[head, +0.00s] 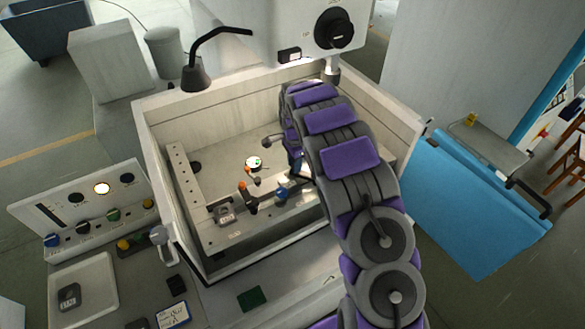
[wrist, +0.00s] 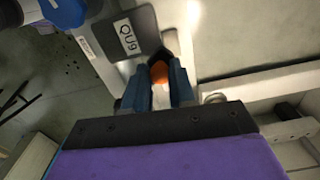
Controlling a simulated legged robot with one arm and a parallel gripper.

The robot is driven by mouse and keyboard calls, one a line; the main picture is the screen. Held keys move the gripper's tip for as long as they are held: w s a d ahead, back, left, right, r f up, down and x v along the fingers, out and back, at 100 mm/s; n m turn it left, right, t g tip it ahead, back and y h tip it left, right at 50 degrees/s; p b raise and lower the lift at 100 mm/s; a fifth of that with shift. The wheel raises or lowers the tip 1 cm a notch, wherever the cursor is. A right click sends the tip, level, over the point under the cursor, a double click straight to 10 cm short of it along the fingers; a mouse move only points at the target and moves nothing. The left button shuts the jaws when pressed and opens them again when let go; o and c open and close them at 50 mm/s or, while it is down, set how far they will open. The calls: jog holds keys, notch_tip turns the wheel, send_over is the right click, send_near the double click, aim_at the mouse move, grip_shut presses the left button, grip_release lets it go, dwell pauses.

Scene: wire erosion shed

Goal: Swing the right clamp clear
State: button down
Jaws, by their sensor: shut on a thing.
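In the wrist view, my gripper (wrist: 158,88) has its two blue fingers closed around an orange-tipped handle (wrist: 159,71), which looks like the right clamp's handle. A dark plate with a white label (wrist: 124,38) lies just beyond the fingertips, and a blue cylinder (wrist: 62,12) is at the upper left. In the head view, my arm reaches down into the machine's tank and hides most of the grip and the right clamp. Another dark clamp with an orange tip (head: 250,201) stands left of my gripper on the front rail.
The pale tank walls (head: 160,135) surround the work area closely. A black lamp (head: 196,74) rises at the back left. A control panel (head: 85,212) stands at the left. A blue panel (head: 470,205) is outside the tank at right. The tank floor's left part is fairly open.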

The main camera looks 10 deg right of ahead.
jog(key=w+m, duration=0.1)
jog(key=w+d+m, duration=0.1)
jog(key=m, duration=0.1)
jog(key=shift+d+m, duration=0.3)
jog(key=shift+w+d+m, duration=0.3)
jog(key=shift+d+m, duration=0.35)
jog(key=shift+m, duration=0.45)
jog(key=shift+w+d+m, duration=0.3)
jog(key=shift+d+m, duration=0.35)
jog(key=shift+m, duration=0.45)
jog(key=c, duration=0.9)
grip_release()
jog(key=shift+d, duration=0.15)
jog(key=shift+c, duration=0.2)
jog(key=shift+w+r, duration=0.1)
jog(key=shift+r, duration=0.5)
notch_tip(320, 180, up, 6)
